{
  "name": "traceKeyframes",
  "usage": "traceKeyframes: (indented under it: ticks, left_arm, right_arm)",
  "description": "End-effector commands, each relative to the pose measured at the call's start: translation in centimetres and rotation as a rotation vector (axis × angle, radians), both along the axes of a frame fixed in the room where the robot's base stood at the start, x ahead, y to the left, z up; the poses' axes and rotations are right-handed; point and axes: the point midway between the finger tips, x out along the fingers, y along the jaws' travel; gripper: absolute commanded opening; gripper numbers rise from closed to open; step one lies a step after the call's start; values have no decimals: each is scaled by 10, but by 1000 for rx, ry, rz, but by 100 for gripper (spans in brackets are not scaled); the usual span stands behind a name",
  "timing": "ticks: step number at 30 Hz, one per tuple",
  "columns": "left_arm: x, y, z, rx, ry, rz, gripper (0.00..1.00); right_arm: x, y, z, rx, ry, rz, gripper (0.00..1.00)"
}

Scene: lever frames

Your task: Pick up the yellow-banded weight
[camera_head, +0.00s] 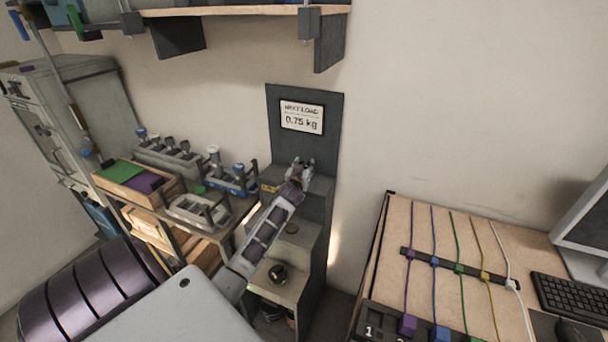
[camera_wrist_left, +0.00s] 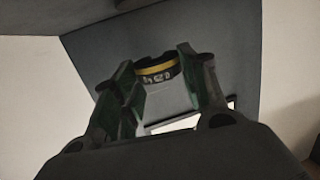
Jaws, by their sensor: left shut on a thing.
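The yellow-banded weight (camera_wrist_left: 157,70) is a dark, short cylinder with a yellow band and small light markings, which I cannot read for sure. In the wrist view it sits between the fingertips of my left gripper (camera_wrist_left: 158,80), which is shut on it. In the head view my left gripper (camera_head: 300,168) is in front of the dark grey stand (camera_head: 318,215), below its sign. The weight cannot be made out clearly there. I cannot tell whether it touches the stand. My right gripper is not in view.
The sign (camera_head: 302,117) reads "NEXT LOAD 0.75 kg". Left of the stand, a bench carries racks of weights (camera_head: 170,158) and a blue rack (camera_head: 235,180). A wooden shelf (camera_head: 230,11) hangs above. A desk with coloured cords and a keyboard (camera_head: 572,297) stands right.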

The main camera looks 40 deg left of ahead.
Motion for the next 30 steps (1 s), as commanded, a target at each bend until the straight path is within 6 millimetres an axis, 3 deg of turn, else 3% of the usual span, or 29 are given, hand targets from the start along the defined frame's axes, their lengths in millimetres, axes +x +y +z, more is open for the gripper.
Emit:
traceKeyframes:
  ticks: [6, 11, 30]
  left_arm:
    - [0, 0, 32, 2, -4, 0, 12]
    - [0, 0, 45, 1, -3, 0, 12]
    - [0, 0, 49, 0, -2, 0, 12]
  right_arm:
    - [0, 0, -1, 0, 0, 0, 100]
    - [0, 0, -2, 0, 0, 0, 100]
    - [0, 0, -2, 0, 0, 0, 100]
